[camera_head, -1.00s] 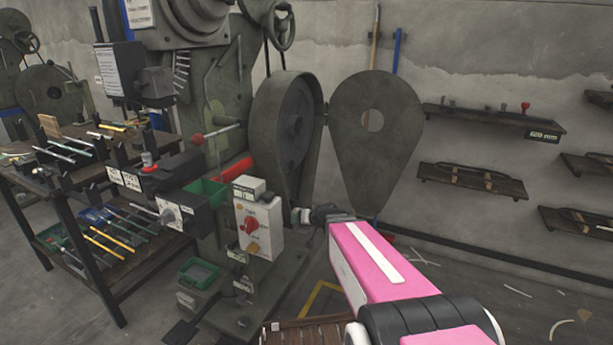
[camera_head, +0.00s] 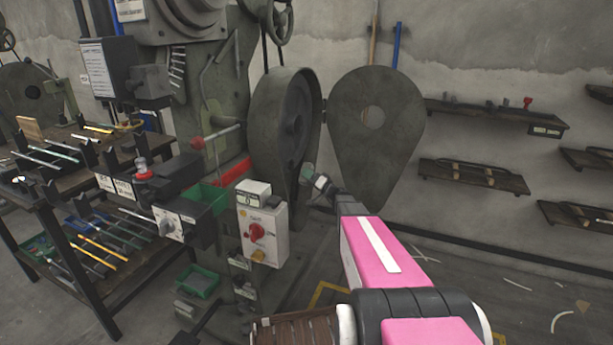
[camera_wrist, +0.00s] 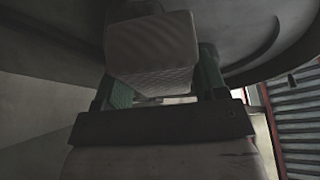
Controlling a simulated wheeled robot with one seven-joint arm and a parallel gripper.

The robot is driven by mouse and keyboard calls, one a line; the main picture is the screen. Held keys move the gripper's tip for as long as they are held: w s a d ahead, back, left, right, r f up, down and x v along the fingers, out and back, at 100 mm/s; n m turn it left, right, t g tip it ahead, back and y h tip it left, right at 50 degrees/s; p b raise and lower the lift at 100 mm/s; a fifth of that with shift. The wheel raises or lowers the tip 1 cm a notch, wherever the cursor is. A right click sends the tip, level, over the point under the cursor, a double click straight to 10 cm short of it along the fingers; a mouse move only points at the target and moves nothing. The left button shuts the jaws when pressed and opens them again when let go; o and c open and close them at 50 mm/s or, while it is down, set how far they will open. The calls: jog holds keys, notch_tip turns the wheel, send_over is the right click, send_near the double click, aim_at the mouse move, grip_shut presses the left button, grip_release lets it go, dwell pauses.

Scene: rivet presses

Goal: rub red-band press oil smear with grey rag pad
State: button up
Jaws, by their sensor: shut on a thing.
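The press (camera_head: 225,75) is a tall grey-green machine with a red strip (camera_head: 233,171) on its side. Its pear-shaped housing (camera_head: 274,125) stands open, with the cover (camera_head: 375,135) swung out to the right. My gripper (camera_head: 310,176) is at the lower right of the housing opening, in front of the gap beside the cover. In the wrist view, its green fingers are shut on the grey rag pad (camera_wrist: 155,45), which is close to a dark curved surface. I cannot tell whether they touch. I cannot make out an oil smear in either view.
A control box (camera_head: 263,235) with a red knob stands just left of my arm. A tool bench (camera_head: 75,165) with several tools is at the left. Wall shelves (camera_head: 474,177) hang at the right. The floor at the lower right is mostly clear.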

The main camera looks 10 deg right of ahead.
aim_at(295, 161)
jog(key=shift+w+d, duration=0.1)
jog(key=shift+w, duration=0.1)
jog(key=shift+w+a+r, duration=0.1)
jog(key=shift+w+a, duration=0.45)
jog(key=shift+a, duration=0.25)
jog(key=shift+w+a+f, duration=0.1)
jog(key=shift+w+a, duration=0.4)
jog(key=shift+a, duration=0.3)
jog(key=shift+w+a+r, duration=0.1)
jog(key=shift+w+a, duration=0.45)
jog(key=shift+a, duration=0.25)
jog(key=shift+w+a, duration=0.55)
jog(key=shift+a, duration=0.25)
jog(key=shift+w+d, duration=0.6)
jog(key=shift+w, duration=0.2)
jog(key=shift+w+d, duration=0.55)
jog(key=shift+w, duration=0.25)
jog(key=shift+w+d, duration=0.5)
jog(key=shift+w, duration=0.35)
jog(key=shift+w+d, duration=0.45)
jog(key=shift+w, duration=0.4)
jog(key=shift+s, duration=0.1)
